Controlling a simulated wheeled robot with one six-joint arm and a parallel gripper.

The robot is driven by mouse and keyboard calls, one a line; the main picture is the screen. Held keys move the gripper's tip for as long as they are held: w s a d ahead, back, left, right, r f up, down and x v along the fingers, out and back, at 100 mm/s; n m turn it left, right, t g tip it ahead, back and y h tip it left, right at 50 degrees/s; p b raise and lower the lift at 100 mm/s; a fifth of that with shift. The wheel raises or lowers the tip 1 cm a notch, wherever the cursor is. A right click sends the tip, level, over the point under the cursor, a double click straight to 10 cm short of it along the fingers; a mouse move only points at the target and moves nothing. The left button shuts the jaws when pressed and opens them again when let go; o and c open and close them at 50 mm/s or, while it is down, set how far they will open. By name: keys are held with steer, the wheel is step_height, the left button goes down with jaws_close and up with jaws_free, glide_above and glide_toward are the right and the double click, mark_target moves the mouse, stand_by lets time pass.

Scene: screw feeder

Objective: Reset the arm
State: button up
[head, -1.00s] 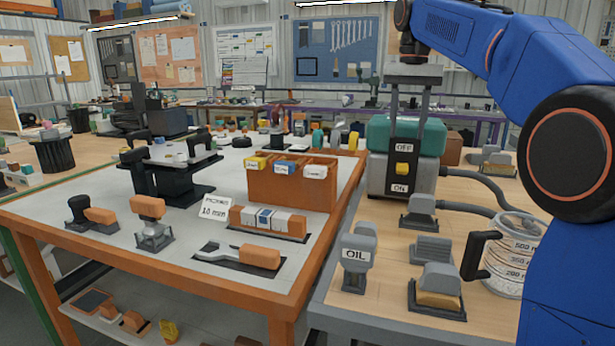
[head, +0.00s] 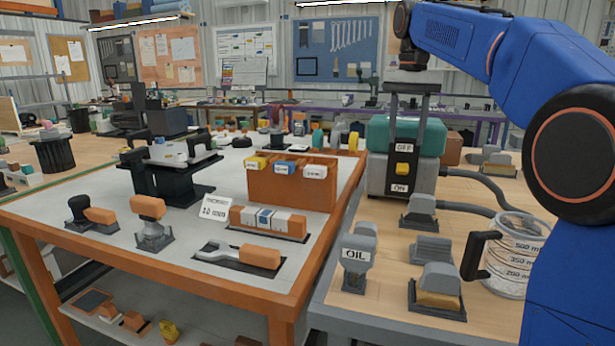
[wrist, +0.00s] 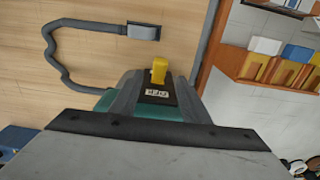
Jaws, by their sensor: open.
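My gripper (head: 408,135) hangs from my blue arm at the right of the head view, pointing down. Its two grey fingers are apart with nothing between them. It is above the switch panel of a teal and grey machine (head: 378,178). The panel has a yellow switch (head: 402,169) between OFF and ON labels. In the wrist view my open gripper (wrist: 158,82) frames the yellow switch (wrist: 159,68) and the OFF label from above. Whether the fingertips touch the machine cannot be told.
An orange bin rack (head: 290,190) and several tools are on the left table (head: 130,235). Space above the benches is free.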

mark_target(403, 165)
step_height(403, 165, down, 7)
steer(key=shift+r, duration=0.1)
steer(key=shift+f, duration=0.3)
steer(key=shift+s+a+f+t+h, duration=0.15)
steer(key=shift+s+t+h, duration=0.1)
steer(key=shift+t, duration=0.45)
steer(key=shift+s+f+t+h, duration=0.15)
steer(key=shift+f+t+h, duration=0.05)
steer(key=shift+t, duration=0.5)
steer(key=shift+s+a+f+t+h, duration=0.15)
steer(key=shift+s+t+h, duration=0.1)
steer(key=shift+t, duration=0.45)
steer(key=s+a+r+g, duration=0.1)
steer(key=s+r, duration=0.3)
steer(key=r, duration=1)
steer(key=shift+s+a+r, duration=0.2)
steer(key=shift+a+r, duration=0.05)
steer(key=shift+a, duration=0.05)
